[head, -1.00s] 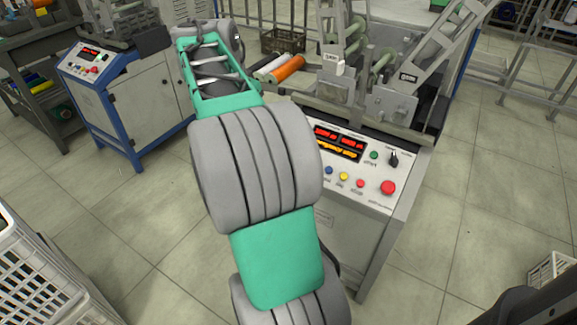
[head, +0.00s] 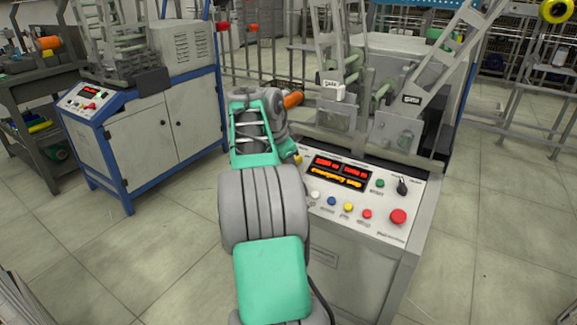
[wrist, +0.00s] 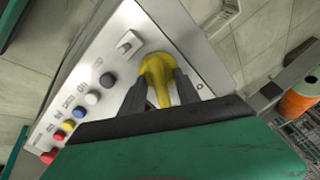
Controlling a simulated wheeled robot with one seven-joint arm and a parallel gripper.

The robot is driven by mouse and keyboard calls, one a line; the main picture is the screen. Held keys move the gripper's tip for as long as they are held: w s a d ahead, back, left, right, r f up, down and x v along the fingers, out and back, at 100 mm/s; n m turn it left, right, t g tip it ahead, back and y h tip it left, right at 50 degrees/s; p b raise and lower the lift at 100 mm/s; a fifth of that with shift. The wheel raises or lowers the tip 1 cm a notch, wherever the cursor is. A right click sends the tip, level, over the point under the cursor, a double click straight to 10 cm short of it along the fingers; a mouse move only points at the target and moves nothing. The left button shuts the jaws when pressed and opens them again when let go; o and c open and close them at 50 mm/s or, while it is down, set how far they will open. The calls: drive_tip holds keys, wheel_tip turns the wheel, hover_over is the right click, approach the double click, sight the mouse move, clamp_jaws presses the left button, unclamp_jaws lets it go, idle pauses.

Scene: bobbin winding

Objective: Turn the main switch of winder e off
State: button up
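The winder's control panel (head: 345,200) has red displays, an amber line that seems to read "emergency stop", and a row of round buttons. In the wrist view a yellow rotary switch handle (wrist: 159,72) stands on the white panel, its bar pointing toward my gripper. An "O" mark shows to its right. My gripper (wrist: 160,88) has one dark finger on each side of the handle, with narrow gaps visible; contact at the tips is unclear. In the head view my arm hides the gripper, and only a bit of yellow (head: 298,158) shows beside it.
A red emergency button (head: 398,216) and a black selector knob (head: 402,186) sit at the panel's right. An orange spool (head: 293,100) lies behind my arm. A second winder with a blue frame (head: 150,110) stands at the left. The floor between the machines is clear.

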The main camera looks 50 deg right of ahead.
drive_tip(key=shift+c, duration=0.2)
clamp_jaws()
drive_tip(key=shift+r+n+p, duration=0.15)
drive_tip(key=shift+n+p, duration=0.15)
drive_tip(key=shift+p, duration=0.2)
drive_tip(key=p, duration=0.1)
drive_tip(key=n+p, duration=0.1)
drive_tip(key=shift+w+r+n+p, duration=0.1)
drive_tip(key=shift+r+n+p, duration=0.1)
drive_tip(key=shift+n+p, duration=0.1)
drive_tip(key=n+p, duration=0.3)
drive_tip(key=p, duration=0.2)
drive_tip(key=shift+w+r+n, duration=0.1)
drive_tip(key=shift+n, duration=0.2)
drive_tip(key=n+p, duration=0.3)
drive_tip(key=p, duration=0.1)
drive_tip(key=shift+w, duration=0.15)
drive_tip(key=shift+w+a+f+n+p, duration=0.1)
drive_tip(key=shift+f+n+p, duration=0.1)
drive_tip(key=shift+n+p, duration=0.6)
drive_tip(key=shift+f+n+p, duration=0.2)
drive_tip(key=shift+n+p, duration=0.55)
drive_tip(key=shift+n, duration=0.05)
